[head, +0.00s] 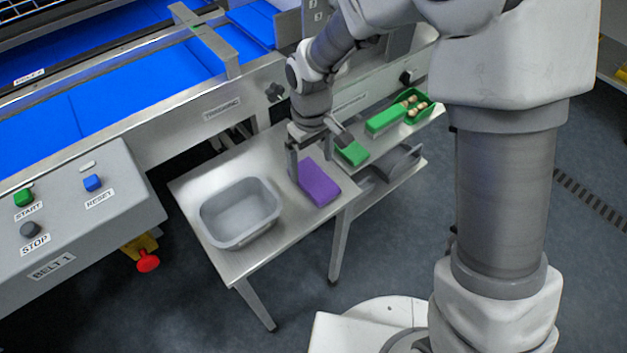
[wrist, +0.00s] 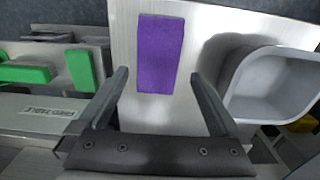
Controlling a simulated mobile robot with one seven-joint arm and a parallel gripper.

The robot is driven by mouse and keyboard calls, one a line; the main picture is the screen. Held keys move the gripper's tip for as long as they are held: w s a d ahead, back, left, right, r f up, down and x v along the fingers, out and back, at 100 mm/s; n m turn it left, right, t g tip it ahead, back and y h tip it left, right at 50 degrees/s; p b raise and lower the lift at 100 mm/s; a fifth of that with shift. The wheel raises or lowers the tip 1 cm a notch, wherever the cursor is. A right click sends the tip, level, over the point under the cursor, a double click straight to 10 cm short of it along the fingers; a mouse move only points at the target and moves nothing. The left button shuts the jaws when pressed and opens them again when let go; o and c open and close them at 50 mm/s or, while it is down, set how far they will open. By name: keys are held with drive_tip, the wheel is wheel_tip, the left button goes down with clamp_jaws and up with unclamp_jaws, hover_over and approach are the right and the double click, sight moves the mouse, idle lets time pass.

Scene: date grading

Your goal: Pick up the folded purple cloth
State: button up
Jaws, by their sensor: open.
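The folded purple cloth (head: 319,182) lies flat on the steel table (head: 262,162), to the right of the grey basin. In the wrist view the purple cloth (wrist: 160,53) shows as a long rectangle ahead of and between my fingers. My gripper (head: 318,155) is above the table beside the cloth in the head view. In the wrist view my gripper (wrist: 160,88) is open, with one finger on each side of the cloth's near end and nothing held. How high the fingers are above the cloth is hard to tell.
The grey basin (head: 240,213) stands close left of the cloth. A lower steel shelf with green blocks (head: 353,153) and a green tray of dates (head: 417,106) is at the right. The belt control box (head: 80,211) and blue conveyor (head: 130,98) lie left and behind.

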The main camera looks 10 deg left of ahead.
sight(313, 178)
drive_tip(key=f+b, duration=0.1)
drive_tip(key=f, duration=0.4)
drive_tip(key=shift+d, duration=0.2)
drive_tip(key=shift+c, duration=0.2)
drive_tip(key=shift+r, duration=0.1)
drive_tip(key=c, duration=1.1)
drive_tip(key=shift+r, duration=0.6)
wheel_tip(313, 178, up, 3)
drive_tip(key=shift+w+f+p, duration=0.1)
drive_tip(key=shift+p, duration=0.45)
drive_tip(key=s+d+r, duration=0.2)
drive_tip(key=s+d+r+p, duration=0.1)
drive_tip(key=s+d+r, duration=0.1)
drive_tip(key=s+d, duration=0.1)
drive_tip(key=s+d+r+p, duration=0.1)
drive_tip(key=s+d+r, duration=0.2)
drive_tip(key=shift+s+d, duration=0.1)
drive_tip(key=shift+d, duration=0.1)
